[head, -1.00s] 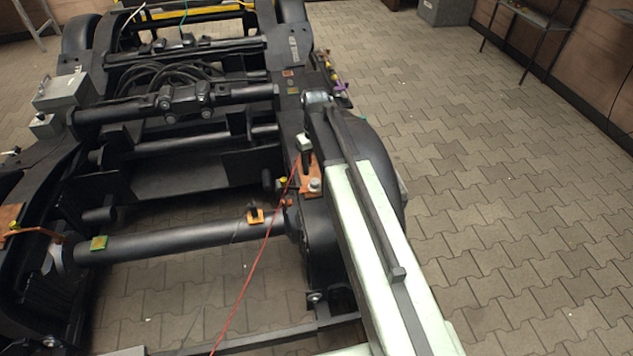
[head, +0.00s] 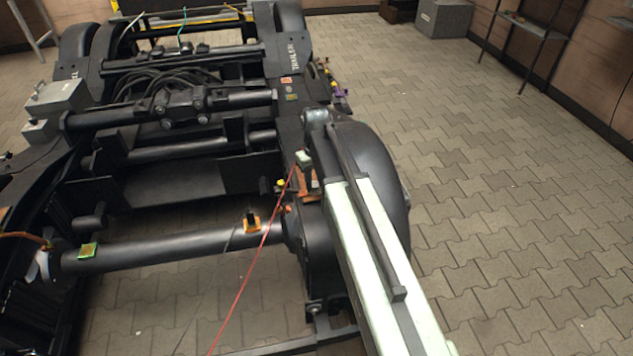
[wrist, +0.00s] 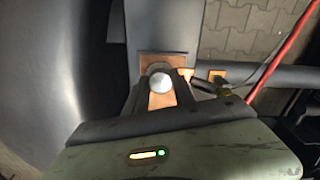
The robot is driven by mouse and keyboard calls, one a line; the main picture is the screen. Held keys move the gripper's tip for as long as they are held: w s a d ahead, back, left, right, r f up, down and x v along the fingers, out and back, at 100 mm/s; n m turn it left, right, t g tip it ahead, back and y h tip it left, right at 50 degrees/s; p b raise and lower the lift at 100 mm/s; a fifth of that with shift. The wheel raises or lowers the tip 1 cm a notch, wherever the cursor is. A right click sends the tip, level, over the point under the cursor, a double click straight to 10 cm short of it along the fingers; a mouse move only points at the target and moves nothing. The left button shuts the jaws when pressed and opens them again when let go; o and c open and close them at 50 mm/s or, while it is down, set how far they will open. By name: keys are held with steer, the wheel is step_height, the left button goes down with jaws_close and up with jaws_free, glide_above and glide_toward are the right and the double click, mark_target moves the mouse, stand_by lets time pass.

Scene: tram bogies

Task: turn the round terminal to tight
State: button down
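The round terminal (wrist: 161,84) is a pale, domed metal knob on a copper-coloured plate (wrist: 160,61) in the wrist view. My gripper (wrist: 161,88) has its two dark fingers on either side of the terminal, with copper showing between them nearer my palm. The gap is about as wide as the knob; I cannot tell whether the fingers touch it. In the head view my gripper (head: 306,172) is over the copper-coloured plate (head: 308,186) on the bogie's right side frame. The terminal cannot be made out there, and my arm covers part of the plate.
A thin red cable (head: 250,264) runs from near the plate down to the lower edge; it also shows in the wrist view (wrist: 284,48). A large black wheel (head: 368,165) stands right. Open paving lies beyond.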

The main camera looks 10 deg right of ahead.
mark_target(314, 185)
steer(key=shift+m, duration=0.3)
steer(key=m, duration=0.6)
steer(key=shift+a+m, duration=0.1)
steer(key=shift+m, duration=0.3)
stand_by(0.5)
steer(key=c, duration=1.1)
jaws_free()
steer(key=shift+o, duration=0.2)
step_height(314, 185, up, 8)
steer(key=p, duration=0.8)
